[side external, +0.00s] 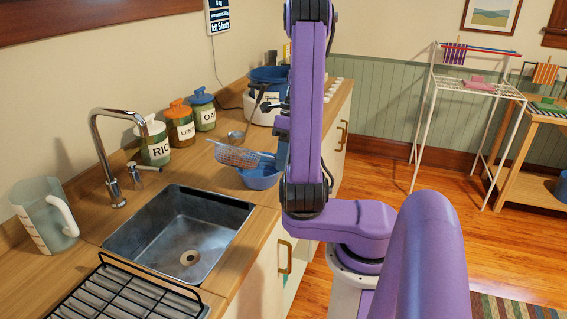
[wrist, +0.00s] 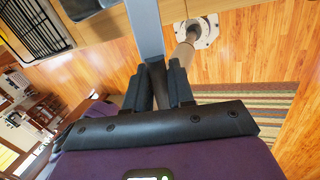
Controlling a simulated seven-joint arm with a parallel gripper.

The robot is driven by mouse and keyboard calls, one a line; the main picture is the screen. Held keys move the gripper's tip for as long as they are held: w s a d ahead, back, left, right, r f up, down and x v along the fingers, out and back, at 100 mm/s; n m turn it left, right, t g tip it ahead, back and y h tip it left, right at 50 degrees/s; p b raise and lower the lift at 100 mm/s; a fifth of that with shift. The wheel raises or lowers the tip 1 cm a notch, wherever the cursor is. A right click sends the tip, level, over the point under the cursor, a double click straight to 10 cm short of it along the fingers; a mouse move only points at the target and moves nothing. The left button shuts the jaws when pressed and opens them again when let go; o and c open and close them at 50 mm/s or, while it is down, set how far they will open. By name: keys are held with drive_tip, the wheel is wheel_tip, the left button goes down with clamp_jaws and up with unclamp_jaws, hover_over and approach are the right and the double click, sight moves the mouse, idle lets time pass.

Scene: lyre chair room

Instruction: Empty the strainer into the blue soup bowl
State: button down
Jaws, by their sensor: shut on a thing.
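The strainer (side external: 238,156) is a wire-mesh bowl in the side view, held in the air over the counter and partly above the blue soup bowl (side external: 260,178). The mesh has a brownish tint, and I cannot tell what lies in it. The bowl stands on the counter to the right of the sink, its back and right partly covered by the strainer and my arm. My gripper (wrist: 160,84) is shut in the wrist view, a grey strip rising from between its fingers, seemingly the strainer's handle. In the side view its fingertips are mostly hidden behind my arm.
The sink (side external: 183,232) and faucet (side external: 108,150) lie left of the bowl. A black dish rack (side external: 125,290) is in front, a measuring jug (side external: 42,215) far left. Labelled jars (side external: 181,124) line the wall. A blue-topped cooker (side external: 268,76) stands behind, near a ladle (side external: 236,136).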

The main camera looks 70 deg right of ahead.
drive_tip(key=shift+s+d+f+t+y, duration=0.1)
drive_tip(key=shift+d+f+t+y, duration=0.1)
drive_tip(key=shift+d+y, duration=0.75)
drive_tip(key=shift+s+d+f+t+y, duration=0.2)
drive_tip(key=shift+d+y, duration=0.35)
drive_tip(key=shift+y, duration=0.85)
drive_tip(key=shift+w+d+f+t+y, duration=0.1)
drive_tip(key=shift+d+f+y, duration=0.15)
drive_tip(key=shift+d+y, duration=0.7)
drive_tip(key=shift+a, duration=0.2)
drive_tip(key=shift+s+d+f+y, duration=0.1)
drive_tip(key=shift+d+f+y, duration=0.25)
drive_tip(key=shift+y, duration=0.65)
drive_tip(key=shift+d, duration=0.1)
drive_tip(key=shift+s+d+f+y, duration=0.15)
drive_tip(key=shift+d+y, duration=0.25)
drive_tip(key=shift+y, duration=0.4)
